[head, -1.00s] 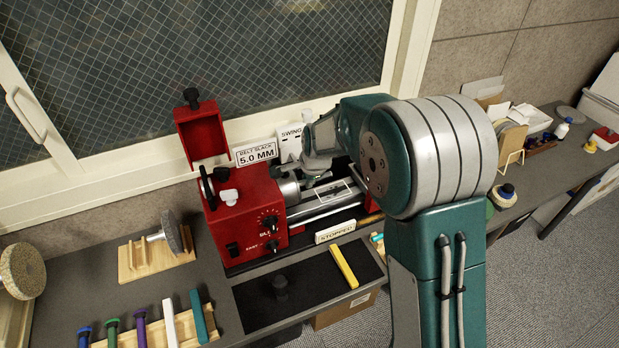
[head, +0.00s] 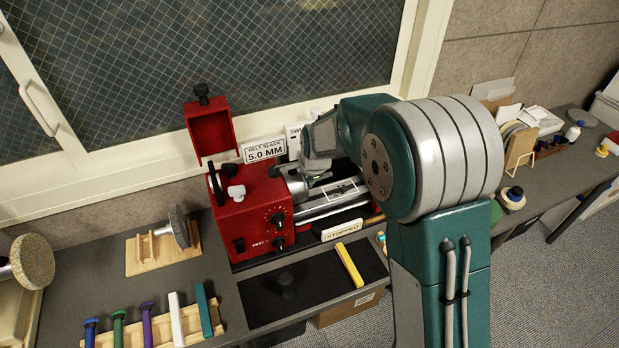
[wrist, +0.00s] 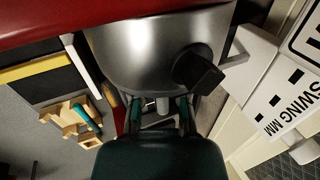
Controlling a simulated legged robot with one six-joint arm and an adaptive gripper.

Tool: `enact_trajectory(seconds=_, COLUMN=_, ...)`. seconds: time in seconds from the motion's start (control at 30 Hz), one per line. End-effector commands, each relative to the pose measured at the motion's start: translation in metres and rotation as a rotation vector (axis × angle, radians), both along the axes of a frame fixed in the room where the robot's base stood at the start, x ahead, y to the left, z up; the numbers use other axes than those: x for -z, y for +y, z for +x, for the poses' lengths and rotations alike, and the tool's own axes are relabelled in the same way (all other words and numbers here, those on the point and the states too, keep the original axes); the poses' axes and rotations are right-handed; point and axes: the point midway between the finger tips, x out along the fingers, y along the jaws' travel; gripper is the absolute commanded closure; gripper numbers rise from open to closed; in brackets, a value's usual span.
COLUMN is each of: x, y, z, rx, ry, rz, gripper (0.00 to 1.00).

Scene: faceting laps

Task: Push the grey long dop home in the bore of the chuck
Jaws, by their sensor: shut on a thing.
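The chuck (head: 295,184) is a silver cylinder on the right side of the red headstock. In the wrist view the chuck (wrist: 140,50) is large and close, with a black knob (wrist: 198,70) on its side. My gripper (wrist: 160,108) is right at the chuck's face, its two fingers shut on the grey long dop (wrist: 162,103). Only a short grey piece shows between the fingers. The dop's far end and the bore are hidden by the chuck and my gripper, so I cannot tell how deep it sits. In the head view my gripper (head: 316,178) is partly hidden by my arm.
The red headstock (head: 250,212) has black knobs and an open red lid (head: 209,130) behind it. A "STOPPED" sign (head: 340,230) and a yellow stick (head: 349,265) lie in front. A wooden rack (head: 215,318) of coloured dops is at front left. A window stands behind.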

Motion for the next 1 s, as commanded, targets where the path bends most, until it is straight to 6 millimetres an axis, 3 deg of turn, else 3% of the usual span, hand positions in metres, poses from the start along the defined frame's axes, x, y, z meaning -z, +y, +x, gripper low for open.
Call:
enact_trajectory(seconds=0.03, x=0.000, y=0.001, z=0.000, rx=-0.001, ry=-0.001, rz=0.000, gripper=1.00)
enact_trajectory(seconds=0.07, x=0.000, y=0.002, z=-0.001, rx=-0.001, ry=-0.001, rz=0.000, gripper=0.75)
enact_trajectory(seconds=0.1, x=0.000, y=0.001, z=0.000, rx=0.000, ry=-0.001, rz=0.000, gripper=0.57)
enact_trajectory(seconds=0.13, x=0.000, y=0.001, z=-0.001, rx=0.000, ry=-0.001, rz=0.000, gripper=0.44)
enact_trajectory(seconds=0.17, x=0.000, y=0.001, z=-0.001, rx=0.000, ry=0.000, rz=0.000, gripper=0.40)
enact_trajectory(seconds=0.57, x=-0.005, y=0.001, z=-0.002, rx=0.000, ry=0.000, rz=0.000, gripper=0.40)
enact_trajectory(seconds=1.0, x=-0.084, y=-0.010, z=-0.030, rx=0.000, ry=-0.006, rz=0.001, gripper=0.40)
